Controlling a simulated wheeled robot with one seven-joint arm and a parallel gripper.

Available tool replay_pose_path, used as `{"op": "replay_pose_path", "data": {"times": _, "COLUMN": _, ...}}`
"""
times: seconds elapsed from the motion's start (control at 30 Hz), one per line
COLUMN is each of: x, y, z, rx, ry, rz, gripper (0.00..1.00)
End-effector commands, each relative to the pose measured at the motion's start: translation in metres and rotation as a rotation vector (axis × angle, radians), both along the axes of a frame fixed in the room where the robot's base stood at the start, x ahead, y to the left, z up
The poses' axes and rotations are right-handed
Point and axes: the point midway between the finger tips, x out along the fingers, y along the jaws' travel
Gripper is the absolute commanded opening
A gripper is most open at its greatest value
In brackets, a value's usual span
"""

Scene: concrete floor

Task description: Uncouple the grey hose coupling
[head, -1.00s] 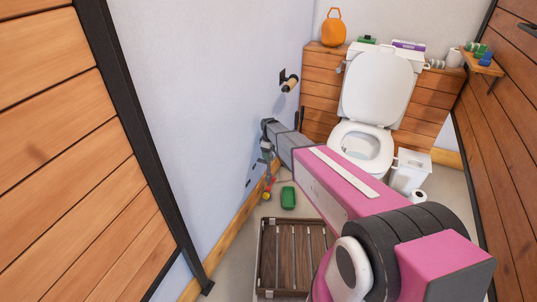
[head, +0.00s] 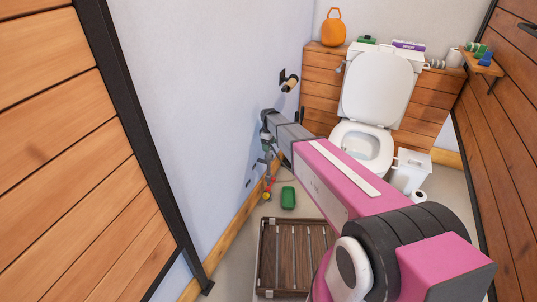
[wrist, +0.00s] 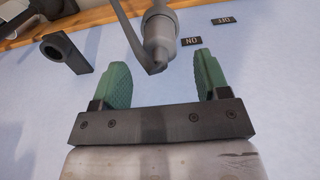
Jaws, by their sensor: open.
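The grey hose coupling (wrist: 158,38) is a cylinder with a small angled tip, in the upper middle of the wrist view. A grey hose or rod runs up and left beside it. My gripper (wrist: 163,60) is open, with one green pad on each side of the coupling's lower end. The pads appear apart from it, with a gap on both sides. In the head view, my arm reaches to the left wall, where grey fittings (head: 267,158) hang with red and yellow parts below. The coupling cannot be told apart clearly there.
A black ring bracket (wrist: 78,54) and small dark labels (wrist: 191,41) are on the wall by my gripper. A green container (head: 288,198) and slatted wooden crate (head: 265,285) are on the floor. The toilet (head: 362,145) stands to the right.

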Motion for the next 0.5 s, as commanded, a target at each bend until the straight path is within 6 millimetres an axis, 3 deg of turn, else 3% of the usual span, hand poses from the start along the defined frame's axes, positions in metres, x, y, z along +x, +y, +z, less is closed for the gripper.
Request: {"op": "replay_pose_path", "data": {"times": 0.5, "x": 0.0, "y": 0.0, "z": 0.035, "rx": 0.0, "ry": 0.0, "rz": 0.0, "gripper": 0.69}}
